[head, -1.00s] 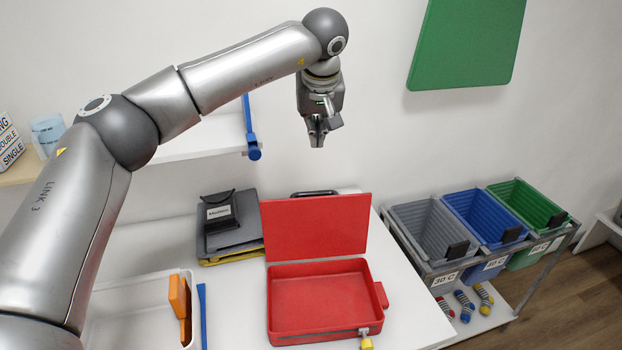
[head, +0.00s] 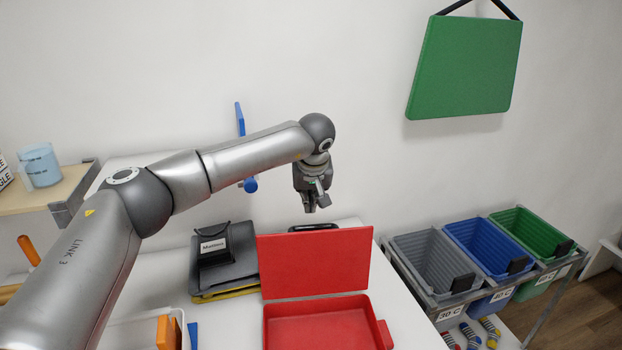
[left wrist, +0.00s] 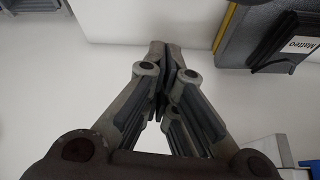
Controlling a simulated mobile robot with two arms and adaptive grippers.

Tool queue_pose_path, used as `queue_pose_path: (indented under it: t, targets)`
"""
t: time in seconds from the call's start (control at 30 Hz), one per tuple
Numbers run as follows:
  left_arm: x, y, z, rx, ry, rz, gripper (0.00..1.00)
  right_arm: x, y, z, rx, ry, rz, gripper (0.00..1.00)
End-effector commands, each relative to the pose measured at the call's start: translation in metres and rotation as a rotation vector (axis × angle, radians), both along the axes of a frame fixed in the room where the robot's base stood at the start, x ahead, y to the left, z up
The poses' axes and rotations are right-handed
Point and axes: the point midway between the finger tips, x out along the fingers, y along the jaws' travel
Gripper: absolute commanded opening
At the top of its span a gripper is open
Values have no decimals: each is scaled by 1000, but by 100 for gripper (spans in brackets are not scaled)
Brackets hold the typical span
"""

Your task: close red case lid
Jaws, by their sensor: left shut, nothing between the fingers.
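The red case (head: 322,326) stands open on the white table, its lower edge cut off by the head view. Its red lid (head: 315,262) stands raised at the back, with a dark handle (head: 313,227) at its top edge. My left gripper (head: 316,210) is shut and empty, just above the lid's top edge in the picture and near the wall. In the left wrist view the shut fingertips (left wrist: 158,48) point at a plain white surface. The case does not show there. My right gripper is not in view.
A dark folder stack with a black name-tagged pouch (head: 212,245) lies left of the lid. Bins in grey (head: 437,260), blue and green stand in a rack at right. A green board (head: 465,66) hangs on the wall. An orange object (head: 168,332) is at lower left.

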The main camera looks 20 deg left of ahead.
Motion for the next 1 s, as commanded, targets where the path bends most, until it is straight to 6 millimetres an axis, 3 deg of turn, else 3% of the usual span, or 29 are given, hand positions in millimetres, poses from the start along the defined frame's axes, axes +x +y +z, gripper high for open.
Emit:
queue_pose_path:
  t: [0.4,1.0]
  targets:
    - [-33,-15,-3,0,0,-1,0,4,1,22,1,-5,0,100]
    - [-36,-17,-5,5,-12,-1,0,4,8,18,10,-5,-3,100]
